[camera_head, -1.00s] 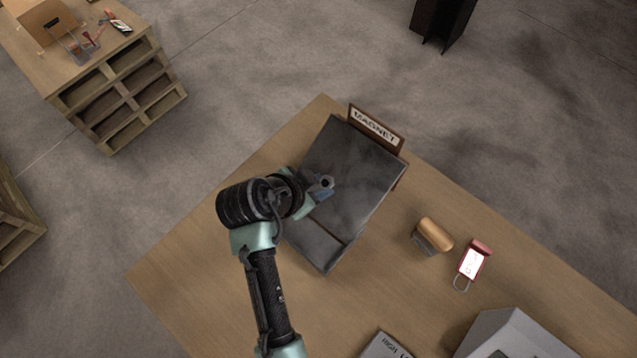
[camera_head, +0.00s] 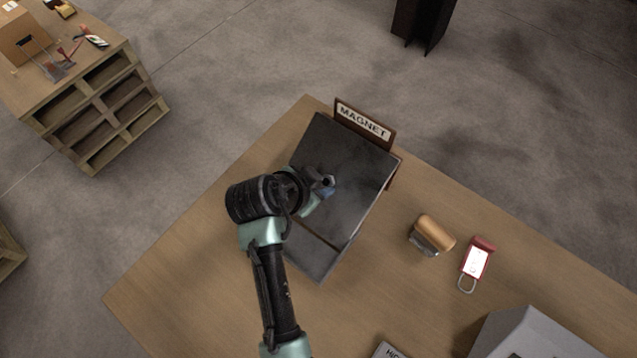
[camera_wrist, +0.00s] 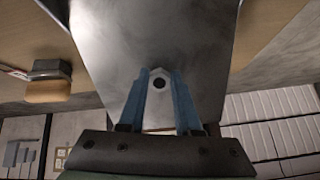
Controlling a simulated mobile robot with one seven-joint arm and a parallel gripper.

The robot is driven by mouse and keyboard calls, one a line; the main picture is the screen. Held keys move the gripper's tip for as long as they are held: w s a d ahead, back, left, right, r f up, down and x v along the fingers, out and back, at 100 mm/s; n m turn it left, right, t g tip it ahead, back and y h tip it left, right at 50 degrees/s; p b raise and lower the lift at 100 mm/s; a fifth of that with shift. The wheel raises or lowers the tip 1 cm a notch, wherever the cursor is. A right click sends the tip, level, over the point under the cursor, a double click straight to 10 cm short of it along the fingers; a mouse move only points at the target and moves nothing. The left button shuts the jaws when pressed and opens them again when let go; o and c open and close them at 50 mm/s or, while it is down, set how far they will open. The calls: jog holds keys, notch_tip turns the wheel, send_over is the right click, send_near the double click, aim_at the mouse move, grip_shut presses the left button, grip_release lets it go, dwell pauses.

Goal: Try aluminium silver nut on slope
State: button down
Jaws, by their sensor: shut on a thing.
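The slope is a dark grey metal plate (camera_head: 350,165) on the wooden table, with a "MAGNET" sign at its upper end. It also fills the middle of the wrist view (camera_wrist: 115,45). My gripper (camera_head: 326,184) is over the plate. In the wrist view, my gripper's two blue fingers (camera_wrist: 160,88) are shut on the silver nut (camera_wrist: 159,73), a small hexagonal piece with a dark hole. The nut is at the fingertips, in front of the plate. I cannot tell whether it touches the plate.
The MAGNET sign (camera_head: 363,122) stands at the slope's upper edge. A wooden-handled brush-like block (camera_head: 434,231) and a red tag with a white face (camera_head: 476,258) lie to the right. A grey box (camera_head: 525,335) is at lower right. The table's left part is bare.

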jog(key=c, duration=0.5)
grip_release()
jog(key=shift+a+r, duration=0.1)
jog(key=b+v, duration=0.1)
jog(key=v, duration=1.2)
